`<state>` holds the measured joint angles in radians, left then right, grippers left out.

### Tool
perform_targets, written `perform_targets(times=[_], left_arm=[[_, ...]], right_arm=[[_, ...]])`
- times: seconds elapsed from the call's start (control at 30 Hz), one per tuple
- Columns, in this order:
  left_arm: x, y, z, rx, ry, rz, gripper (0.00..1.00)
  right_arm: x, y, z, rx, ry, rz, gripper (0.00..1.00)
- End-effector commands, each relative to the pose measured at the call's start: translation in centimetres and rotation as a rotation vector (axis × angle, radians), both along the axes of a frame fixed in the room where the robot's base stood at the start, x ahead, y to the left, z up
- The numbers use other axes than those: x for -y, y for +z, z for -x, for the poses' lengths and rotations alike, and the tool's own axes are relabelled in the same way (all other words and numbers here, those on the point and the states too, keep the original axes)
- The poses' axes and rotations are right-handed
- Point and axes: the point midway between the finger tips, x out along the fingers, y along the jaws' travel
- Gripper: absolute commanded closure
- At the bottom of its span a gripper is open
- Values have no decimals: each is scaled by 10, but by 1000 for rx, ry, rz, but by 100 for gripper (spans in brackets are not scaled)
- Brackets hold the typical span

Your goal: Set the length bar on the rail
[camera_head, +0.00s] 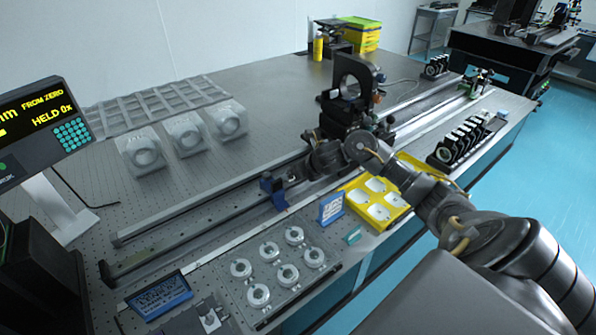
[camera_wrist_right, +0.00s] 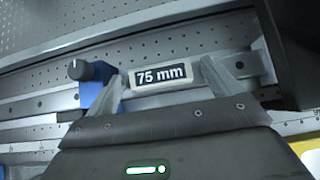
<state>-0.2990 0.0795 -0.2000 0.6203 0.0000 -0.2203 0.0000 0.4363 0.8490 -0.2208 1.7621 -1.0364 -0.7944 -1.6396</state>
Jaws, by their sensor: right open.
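The length bar (camera_wrist_right: 165,77), a pale block marked "75 mm", lies along the rail (camera_wrist_right: 40,105) in the right wrist view. My right gripper (camera_wrist_right: 163,84) is open, with one finger at each end of the bar. Whether the fingers touch it I cannot tell. A blue stop with a black knob (camera_wrist_right: 92,85) stands just left of the bar. In the head view the blue stop (camera_head: 273,191) sits on the rail (camera_head: 180,243), and my right gripper (camera_head: 295,174) is just right of it. The bar is not clearly visible there. My left gripper is not in view.
A large dark ring mount (camera_head: 354,85) stands behind my right wrist. A yellow tray (camera_head: 378,204), a blue sign (camera_head: 331,208) and a plate of round parts (camera_head: 280,270) lie in front of the rail. A display (camera_head: 35,125) stands at left. The rail's left stretch is clear.

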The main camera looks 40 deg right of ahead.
Motion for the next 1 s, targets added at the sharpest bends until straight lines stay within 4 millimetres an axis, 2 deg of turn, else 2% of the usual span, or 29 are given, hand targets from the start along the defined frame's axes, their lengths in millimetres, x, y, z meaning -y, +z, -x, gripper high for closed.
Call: perform_targets(times=[0.23,0.7,1.0], left_arm=[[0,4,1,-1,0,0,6],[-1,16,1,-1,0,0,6],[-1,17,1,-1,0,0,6]], right_arm=[[0,9,5,2,1,1,11],[-1,73,70,1,3,6,11],[-2,87,85,0,1,-1,11]])
